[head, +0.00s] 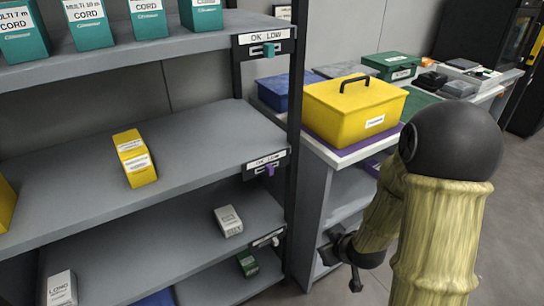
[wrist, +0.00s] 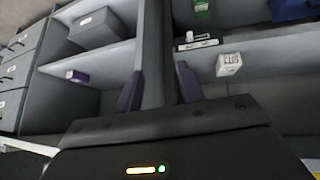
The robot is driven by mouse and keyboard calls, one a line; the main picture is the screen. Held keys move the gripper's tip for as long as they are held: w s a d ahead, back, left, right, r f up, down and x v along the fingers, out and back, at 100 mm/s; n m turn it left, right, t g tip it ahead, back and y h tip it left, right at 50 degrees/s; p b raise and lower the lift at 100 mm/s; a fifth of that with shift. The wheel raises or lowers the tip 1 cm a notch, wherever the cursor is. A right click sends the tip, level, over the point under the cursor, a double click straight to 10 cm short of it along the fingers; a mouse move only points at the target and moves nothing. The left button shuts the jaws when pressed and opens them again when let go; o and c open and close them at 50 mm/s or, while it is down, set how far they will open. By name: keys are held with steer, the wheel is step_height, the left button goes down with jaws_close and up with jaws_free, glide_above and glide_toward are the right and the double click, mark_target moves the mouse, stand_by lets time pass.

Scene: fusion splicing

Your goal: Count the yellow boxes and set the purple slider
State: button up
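On the middle shelf (head: 205,135) a short yellow row (head: 140,172) looks like two boxes front to back, though the split is unclear. Another yellow box (head: 5,204) is cut off at the left edge. The purple slider (head: 269,170) sits under an OK LOW label at the shelf's right front corner; which side it is set to is too small to tell. My gripper (head: 340,272) is low, right of the shelf post and below the slider. In the wrist view my gripper (wrist: 158,92) has its fingers apart, empty, with a grey post beyond them.
A bench with a large yellow toolbox (head: 358,110) stands right of the rack, close to my arm. Teal cord boxes (head: 88,22) and a teal slider (head: 269,50) are on the top shelf. A white box (head: 228,221) and green box (head: 247,263) are on lower shelves.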

steer(key=a+r+t+y+p, duration=0.3)
steer(key=r+t+y+p, duration=0.1)
steer(key=r+p, duration=0.2)
steer(key=w+a+r+n+t+y+p, duration=0.1)
steer(key=a+r+t+y+p, duration=0.2)
steer(key=r+p, duration=0.3)
steer(key=shift+w+a+r+t+y+p, duration=0.15)
steer(key=shift+a+r+t+y+p, duration=0.2)
steer(key=shift+r+y, duration=0.2)
steer(key=shift+w+f, duration=0.1)
steer(key=shift+w, duration=0.05)
steer(key=b, duration=0.2)
glide_toward(272, 170)
steer(key=x, duration=0.9)
steer(key=shift+w+a, duration=0.1)
steer(key=shift+a, duration=0.05)
